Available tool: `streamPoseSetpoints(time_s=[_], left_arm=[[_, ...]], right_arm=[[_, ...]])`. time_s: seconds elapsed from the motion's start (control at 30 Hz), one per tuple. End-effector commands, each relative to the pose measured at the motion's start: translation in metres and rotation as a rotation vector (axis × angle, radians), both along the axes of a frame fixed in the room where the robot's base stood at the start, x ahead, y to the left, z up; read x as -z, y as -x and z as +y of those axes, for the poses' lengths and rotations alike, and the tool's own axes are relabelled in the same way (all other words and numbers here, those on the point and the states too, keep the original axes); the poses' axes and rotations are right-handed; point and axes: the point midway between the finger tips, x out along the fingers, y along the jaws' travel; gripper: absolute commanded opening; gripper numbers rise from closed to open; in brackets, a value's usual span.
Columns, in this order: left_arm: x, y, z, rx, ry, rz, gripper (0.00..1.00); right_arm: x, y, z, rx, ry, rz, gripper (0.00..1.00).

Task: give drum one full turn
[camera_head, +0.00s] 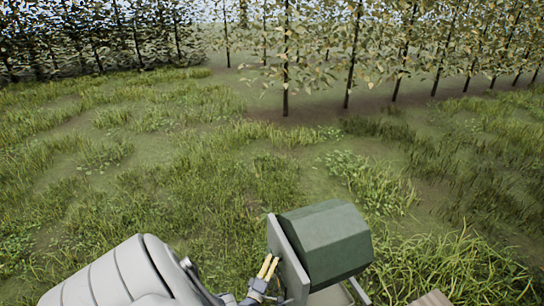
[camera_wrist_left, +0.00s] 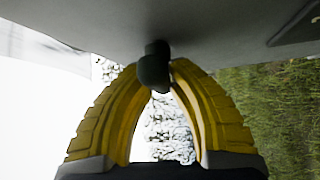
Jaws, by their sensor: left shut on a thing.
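The drum (camera_head: 325,240) is a dark green, many-sided body at the bottom right of centre in the head view. A grey upright plate (camera_head: 287,258) stands at its left end. My left gripper (camera_head: 270,262) is at the left side of this plate, its yellow fingers pointing up at it. In the left wrist view, the fingers (camera_wrist_left: 155,78) close together on a small dark knob-like handle (camera_wrist_left: 154,66), which sticks out below a grey surface (camera_wrist_left: 215,22). The fingers hide part of the handle. My right gripper is not in view.
Grass (camera_head: 190,160) covers the ground around the drum. A row of leafy trees (camera_head: 350,55) stands far off at the back. A small brown-orange piece (camera_head: 432,298) shows at the bottom edge, right of the drum. No obstacle shows directly beyond the drum.

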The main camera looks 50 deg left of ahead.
Motion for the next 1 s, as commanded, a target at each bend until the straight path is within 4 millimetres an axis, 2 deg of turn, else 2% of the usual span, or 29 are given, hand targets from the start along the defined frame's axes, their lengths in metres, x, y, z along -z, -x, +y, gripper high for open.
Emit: streamPoseSetpoints(time_s=[0.37,0.4,0.57,1.0], left_arm=[[-0.0002,0.0002,-0.0005,0.002,-0.004,-0.001,0.00],[-0.0002,0.0001,-0.0006,0.002,-0.004,-0.001,0.24],[-0.0004,0.0000,-0.0007,0.002,-0.004,-0.002,0.43],[0.0015,0.0056,-0.0035,0.003,-0.002,-0.003,0.44]], right_arm=[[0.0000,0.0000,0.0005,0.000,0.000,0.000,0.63],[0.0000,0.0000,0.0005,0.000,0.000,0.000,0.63],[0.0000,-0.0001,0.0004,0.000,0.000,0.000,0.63],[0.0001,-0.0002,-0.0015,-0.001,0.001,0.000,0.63]])
